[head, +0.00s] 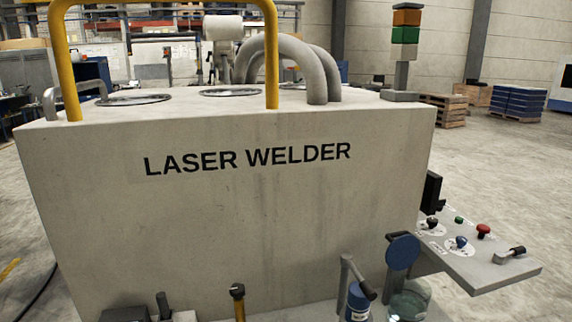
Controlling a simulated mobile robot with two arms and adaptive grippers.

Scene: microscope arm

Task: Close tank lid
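A blue round disc (403,251), which looks like a lid, stands raised and roughly upright at the lower right of the head view. It is above a glassy, greenish rounded vessel (412,296), probably the tank, whose bottom is cut off by the frame edge. The disc is tilted away from the vessel's mouth, so the lid appears open. Neither of my grippers is in view.
A large grey box marked LASER WELDER (230,220) fills the middle, with a yellow handle frame (271,60) on top. A blue cylinder (357,303) with a grey lever stands left of the vessel. A control panel (475,250) juts out at right.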

